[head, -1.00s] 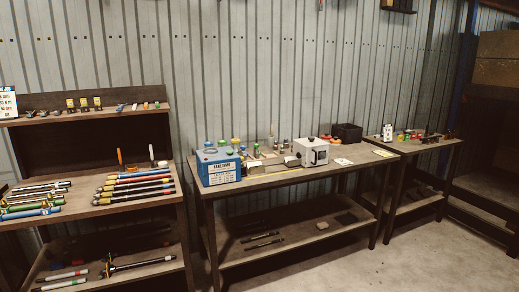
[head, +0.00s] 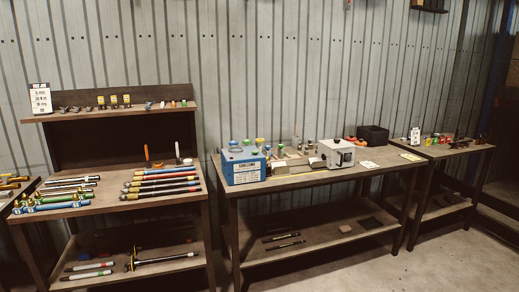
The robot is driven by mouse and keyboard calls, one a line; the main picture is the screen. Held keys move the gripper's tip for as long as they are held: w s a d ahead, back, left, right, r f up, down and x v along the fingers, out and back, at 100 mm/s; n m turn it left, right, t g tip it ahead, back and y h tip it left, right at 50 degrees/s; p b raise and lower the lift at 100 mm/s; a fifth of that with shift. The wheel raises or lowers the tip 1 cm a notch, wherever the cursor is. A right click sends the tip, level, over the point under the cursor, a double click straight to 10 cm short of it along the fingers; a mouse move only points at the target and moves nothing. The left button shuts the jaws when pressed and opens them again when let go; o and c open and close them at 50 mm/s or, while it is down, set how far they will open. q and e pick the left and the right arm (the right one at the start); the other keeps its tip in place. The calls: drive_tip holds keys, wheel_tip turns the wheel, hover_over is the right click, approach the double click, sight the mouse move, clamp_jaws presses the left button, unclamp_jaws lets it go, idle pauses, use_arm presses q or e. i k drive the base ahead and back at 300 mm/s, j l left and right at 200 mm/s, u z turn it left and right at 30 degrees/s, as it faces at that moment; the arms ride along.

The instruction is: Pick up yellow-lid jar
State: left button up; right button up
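Several small jars with coloured lids stand on the middle workbench (head: 310,180), behind and beside a blue box-shaped machine (head: 243,167). A small jar with a yellowish lid (head: 280,150) appears just right of the blue machine; it is too small to be sure of its lid colour. A jar with a green-yellow lid (head: 260,142) stands behind the machine, near jars with blue lids (head: 233,145). The lower parts of the rear jars are hidden by the machine. Neither of my grippers is in view.
A white-grey machine (head: 337,153) and a black bin (head: 373,135) stand farther right on the same bench. The floor (head: 440,260) at front right is clear.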

sight(260, 142)
drive_tip(key=i+l+z, duration=0.35)
drive_tip(key=i, duration=0.15)
drive_tip(key=i+z, duration=0.35)
drive_tip(key=i, duration=0.2)
drive_tip(key=i+l, duration=0.15)
drive_tip(key=i, duration=0.5)
drive_tip(key=i+l, duration=0.1)
drive_tip(key=i, duration=0.6)
drive_tip(key=i+l+u, duration=0.1)
drive_tip(key=i+u, duration=0.2)
drive_tip(key=u, duration=0.15)
drive_tip(key=i+l+u, duration=0.2)
drive_tip(key=u, duration=0.3)
drive_tip(key=i+l+u, duration=0.3)
drive_tip(key=u, duration=0.15)
drive_tip(key=i, duration=0.05)
